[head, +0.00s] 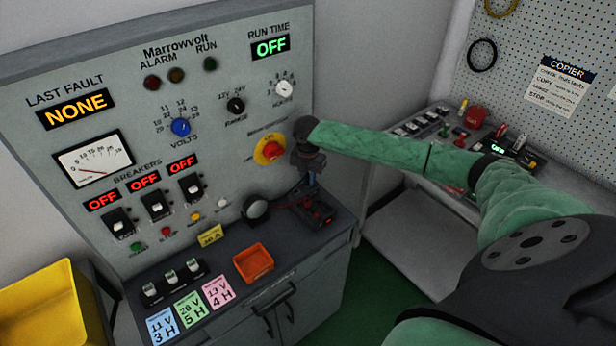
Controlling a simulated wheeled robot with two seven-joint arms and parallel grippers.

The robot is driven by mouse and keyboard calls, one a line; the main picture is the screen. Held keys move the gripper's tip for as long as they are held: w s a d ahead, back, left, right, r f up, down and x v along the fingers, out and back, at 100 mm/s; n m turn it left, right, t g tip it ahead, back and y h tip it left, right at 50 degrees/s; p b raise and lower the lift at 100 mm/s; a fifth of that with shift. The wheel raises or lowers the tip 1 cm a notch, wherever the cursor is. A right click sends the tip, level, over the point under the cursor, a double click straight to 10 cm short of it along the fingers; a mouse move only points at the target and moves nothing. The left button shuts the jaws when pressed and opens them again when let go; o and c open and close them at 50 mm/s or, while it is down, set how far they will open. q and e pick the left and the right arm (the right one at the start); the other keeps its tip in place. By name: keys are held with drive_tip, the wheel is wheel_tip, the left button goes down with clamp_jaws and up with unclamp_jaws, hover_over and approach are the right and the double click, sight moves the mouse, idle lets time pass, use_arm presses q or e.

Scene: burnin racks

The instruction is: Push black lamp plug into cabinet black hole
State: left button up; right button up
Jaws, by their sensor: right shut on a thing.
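My right gripper (312,183) reaches in from the right and points down over the right end of the cabinet's shelf. It is shut on a small dark thing, which looks like the black lamp plug; the fingers hide most of it. Just below is a dark box (322,218) with red parts. A round lamp (256,210) with a dark rim and pale face is left of it. The cabinet (215,80) panel has a row of small coloured sockets, green (136,246), red (166,232), yellow (195,217) and white (222,203). I cannot make out a black hole. My left gripper is out of view.
An orange tray (253,263), coloured cards (190,306) and a yellow tag (210,237) are on the shelf. A yellow bin (45,308) stands at left; a second bench (425,230) is at right.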

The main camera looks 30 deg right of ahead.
drive_tip(key=shift+f, duration=0.1)
drive_tip(key=o, duration=1.3)
drive_tip(key=shift+r+p, duration=1.1)
drive_tip(key=shift+r, duration=1.65)
